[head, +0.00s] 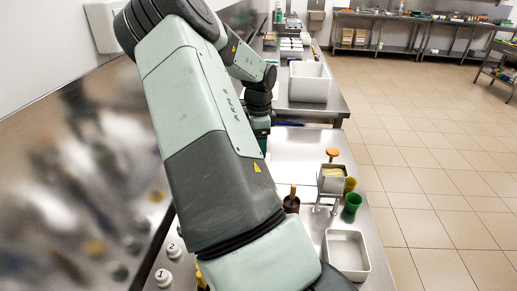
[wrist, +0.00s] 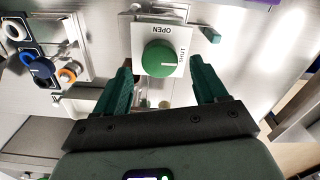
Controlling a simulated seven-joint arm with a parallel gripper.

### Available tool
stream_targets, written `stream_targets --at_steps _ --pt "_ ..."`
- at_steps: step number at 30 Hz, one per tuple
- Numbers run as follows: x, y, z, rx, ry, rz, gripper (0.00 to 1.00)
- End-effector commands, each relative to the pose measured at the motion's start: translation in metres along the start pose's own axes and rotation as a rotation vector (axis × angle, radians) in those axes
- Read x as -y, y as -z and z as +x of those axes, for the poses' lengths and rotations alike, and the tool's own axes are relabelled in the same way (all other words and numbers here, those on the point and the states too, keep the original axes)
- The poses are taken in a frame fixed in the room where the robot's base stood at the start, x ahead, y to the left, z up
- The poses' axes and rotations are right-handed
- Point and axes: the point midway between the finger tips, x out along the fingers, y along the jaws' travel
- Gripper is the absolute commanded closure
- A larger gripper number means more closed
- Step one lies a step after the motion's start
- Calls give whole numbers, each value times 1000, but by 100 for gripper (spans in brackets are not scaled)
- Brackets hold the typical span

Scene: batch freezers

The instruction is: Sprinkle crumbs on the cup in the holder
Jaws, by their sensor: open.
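My gripper (wrist: 161,76) is open in the wrist view, its two dark green fingers apart. A green round knob (wrist: 159,58) on a white plate marked OPEN shows between and just beyond the fingertips; I cannot tell whether they touch it. In the head view, a metal container with pale yellow contents (head: 332,181), perhaps the crumbs, stands on the counter. A green cup (head: 352,203) is beside a small metal stand (head: 325,202), apparently the holder; whether it sits in it is unclear. My arm hides most of my gripper there.
An empty white tray (head: 346,254) lies at the counter's front right. A brown pot with a handle (head: 291,202) stands close to my arm. A white bin (head: 309,82) is farther back. Numbered white lids (head: 163,277) are at the lower left. The tiled floor at right is clear.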

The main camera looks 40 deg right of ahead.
Motion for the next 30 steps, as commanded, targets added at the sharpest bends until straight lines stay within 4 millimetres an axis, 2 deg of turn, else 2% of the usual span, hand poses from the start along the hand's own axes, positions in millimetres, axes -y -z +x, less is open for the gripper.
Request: stream_targets --at_steps 3,6,15,17,26,30 --pt "0 0 14 0 -1 0 28" --pt "0 0 20 1 1 0 28" --pt "0 0 22 1 2 -1 28" --pt "0 0 22 1 2 -1 36" --pt "0 0 22 1 2 -1 82" --pt "1 0 22 1 3 -5 84"
